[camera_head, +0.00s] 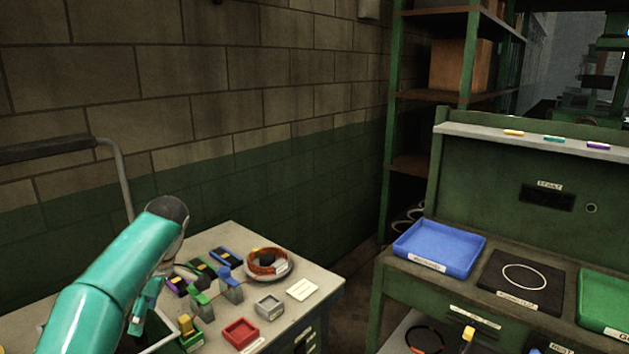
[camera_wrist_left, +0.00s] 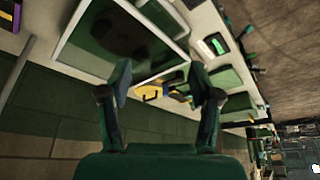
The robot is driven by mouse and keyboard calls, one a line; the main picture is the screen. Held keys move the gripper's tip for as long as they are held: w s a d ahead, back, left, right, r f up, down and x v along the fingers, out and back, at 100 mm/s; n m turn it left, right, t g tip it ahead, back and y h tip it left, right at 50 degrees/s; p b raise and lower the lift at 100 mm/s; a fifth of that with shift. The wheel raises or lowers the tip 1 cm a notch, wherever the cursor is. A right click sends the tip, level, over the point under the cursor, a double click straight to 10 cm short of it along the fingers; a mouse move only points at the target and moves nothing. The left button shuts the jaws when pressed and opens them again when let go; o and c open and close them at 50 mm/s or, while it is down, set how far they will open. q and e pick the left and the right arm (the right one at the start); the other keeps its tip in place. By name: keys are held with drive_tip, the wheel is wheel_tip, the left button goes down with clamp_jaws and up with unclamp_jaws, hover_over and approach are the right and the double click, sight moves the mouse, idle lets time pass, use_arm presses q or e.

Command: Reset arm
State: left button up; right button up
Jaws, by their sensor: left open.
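My left arm comes in from the left in the head view, over the small bench (camera_head: 325,290). Its gripper (camera_head: 143,312) points down at the bench's left part, partly hidden by the arm itself. In the left wrist view the two fingers (camera_wrist_left: 162,88) are spread apart with nothing held between them. Behind the gap a small yellow object (camera_wrist_left: 150,92) shows, apart from the fingers. My right gripper is in neither view.
The bench holds a round dish (camera_head: 287,272) with orange-brown contents, a red tray (camera_head: 240,333), a grey tray (camera_head: 269,306) and several coloured pieces. At right, a green workstation carries a blue tray (camera_head: 440,248), a black plate (camera_head: 497,274) and a green tray (camera_head: 606,300).

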use_arm(q)
drive_tip(key=s+d+f+m+h+b, duration=0.15)
drive_tip(key=d+f+m, duration=0.25)
drive_tip(key=f, duration=0.7)
drive_tip(key=d+f+m+h+b, duration=0.2)
drive_tip(key=d+f+m, duration=0.15)
drive_tip(key=f, duration=0.65)
drive_tip(key=s+d+f+m+h+b, duration=0.15)
drive_tip(key=d+f+m, duration=0.3)
drive_tip(key=f, duration=0.65)
drive_tip(key=s+d+f+m+h+b, duration=0.3)
drive_tip(key=s+d+f, duration=0.4)
drive_tip(key=s+f, duration=0.5)
drive_tip(key=s+d+f+m+b, duration=0.1)
drive_tip(key=s+f, duration=0.1)
drive_tip(key=s, duration=0.5)
drive_tip(key=s+d+f+m+t+b, duration=0.1)
drive_tip(key=s+f, duration=0.2)
drive_tip(key=s, duration=0.3)
drive_tip(key=shift+s+h, duration=0.3)
drive_tip(key=shift+s, duration=0.05)
drive_tip(key=shift+f, duration=0.1)
